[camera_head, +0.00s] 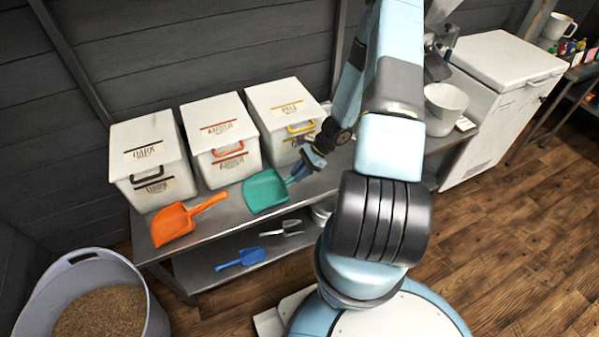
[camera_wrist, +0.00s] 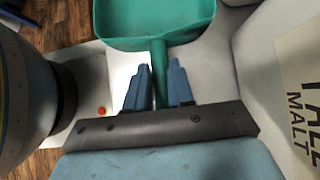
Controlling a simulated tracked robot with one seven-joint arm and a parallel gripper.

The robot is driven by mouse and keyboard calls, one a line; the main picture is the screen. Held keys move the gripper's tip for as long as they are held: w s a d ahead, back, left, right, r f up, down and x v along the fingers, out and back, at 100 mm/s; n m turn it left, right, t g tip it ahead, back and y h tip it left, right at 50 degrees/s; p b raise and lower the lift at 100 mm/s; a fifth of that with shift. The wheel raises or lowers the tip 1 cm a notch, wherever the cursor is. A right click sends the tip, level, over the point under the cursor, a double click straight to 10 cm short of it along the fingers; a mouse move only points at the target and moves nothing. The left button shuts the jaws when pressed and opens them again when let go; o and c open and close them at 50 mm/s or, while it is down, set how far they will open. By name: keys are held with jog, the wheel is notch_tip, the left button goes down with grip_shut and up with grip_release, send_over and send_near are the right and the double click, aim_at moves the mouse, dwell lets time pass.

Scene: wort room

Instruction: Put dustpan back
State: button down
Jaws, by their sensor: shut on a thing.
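A green dustpan (camera_head: 265,191) is over the steel bench, in front of the white bins. My gripper (camera_head: 309,163) is shut on its handle, at the right end of the dustpan. In the wrist view the green pan (camera_wrist: 155,22) fills the top, and its handle runs down between the two blue fingers of my gripper (camera_wrist: 160,85). Whether the pan touches the bench or hangs just above it cannot be told. An orange scoop (camera_head: 180,222) lies at the bench's left front. A blue scoop (camera_head: 241,259) lies on the lower shelf.
Three white lidded bins (camera_head: 152,160) (camera_head: 222,138) (camera_head: 287,118) stand along the bench (camera_head: 222,216). A metal scoop (camera_head: 283,229) lies on the lower shelf. A grey tub of grain (camera_head: 92,262) stands at lower left. A white bowl (camera_head: 445,104) and white chest (camera_head: 495,90) are at right.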

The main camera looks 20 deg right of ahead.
jog(key=shift+f, duration=0.1)
jog(key=c, duration=0.9)
grip_release()
jog(key=v, duration=1.4)
jog(key=w+a+r+n+h, duration=0.1)
jog(key=a+r+n, duration=0.1)
jog(key=r, duration=0.5)
jog(key=w+a+r+n+h, duration=0.1)
jog(key=a+r+n, duration=0.15)
jog(key=r, duration=0.45)
jog(key=s+a+r+n+h, duration=0.1)
jog(key=s+a+r+n, duration=0.15)
jog(key=r, duration=0.45)
jog(key=s+a+r+n+h, duration=0.1)
jog(key=a+r+n+h, duration=0.15)
jog(key=r, duration=0.45)
jog(key=s+a+r+n+t+h, duration=0.1)
jog(key=s+a+r+n+t, duration=0.1)
jog(key=s+r, duration=0.6)
jog(key=s+a+r+n+t+h, duration=0.2)
jog(key=s+r+n, duration=0.4)
jog(key=s+r, duration=0.3)
jog(key=shift+s+a+r+n+t, duration=0.2)
jog(key=shift+s+a+n+t, duration=0.2)
jog(key=shift+a+t, duration=0.5)
